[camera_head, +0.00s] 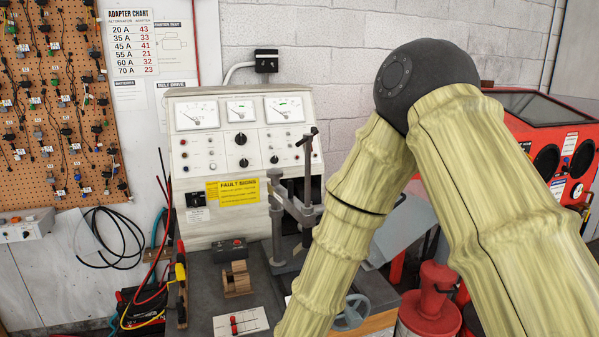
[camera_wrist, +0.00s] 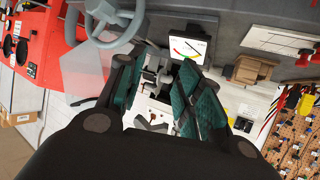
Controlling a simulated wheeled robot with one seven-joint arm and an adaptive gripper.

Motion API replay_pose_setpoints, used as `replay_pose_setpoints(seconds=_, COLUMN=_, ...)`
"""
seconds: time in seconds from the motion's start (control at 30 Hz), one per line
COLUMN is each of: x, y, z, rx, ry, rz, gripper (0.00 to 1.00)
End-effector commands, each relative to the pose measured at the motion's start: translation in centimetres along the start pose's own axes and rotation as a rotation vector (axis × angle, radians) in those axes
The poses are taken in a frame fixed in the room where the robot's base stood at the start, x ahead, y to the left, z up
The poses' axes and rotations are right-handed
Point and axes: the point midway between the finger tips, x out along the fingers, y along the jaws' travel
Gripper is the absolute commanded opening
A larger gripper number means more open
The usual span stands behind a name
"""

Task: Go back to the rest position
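My gripper (camera_wrist: 156,68) shows in the wrist view with its two dark fingers and teal pads spread apart. Nothing is clearly held between them; grey metal parts of the bench stand show behind the gap. The wrist picture is turned round, with the bench at the top. In the head view my arm's pale yellow links and dark elbow fill the right half, bent in an upside-down V. My gripper is hidden in that view.
A tester console (camera_head: 238,145) stands at the back of the bench. A grey clamp stand (camera_head: 290,205), a wooden block (camera_head: 237,279), a switch plate (camera_head: 242,322) and a handwheel (camera_head: 351,312) are close to my arm. A red cabinet (camera_head: 545,130) and a red can (camera_head: 430,300) are right.

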Motion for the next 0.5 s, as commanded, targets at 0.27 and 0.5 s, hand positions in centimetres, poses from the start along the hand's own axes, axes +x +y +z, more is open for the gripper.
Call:
replay_pose_setpoints(seconds=0.27, x=1.7, y=7.0, z=14.8, rx=-0.048, ry=-0.311, rz=-0.079, gripper=0.35)
replay_pose_setpoints(seconds=0.5, x=-1.1, y=13.7, z=26.6, rx=-0.080, ry=-0.593, rz=-0.117, gripper=0.35)
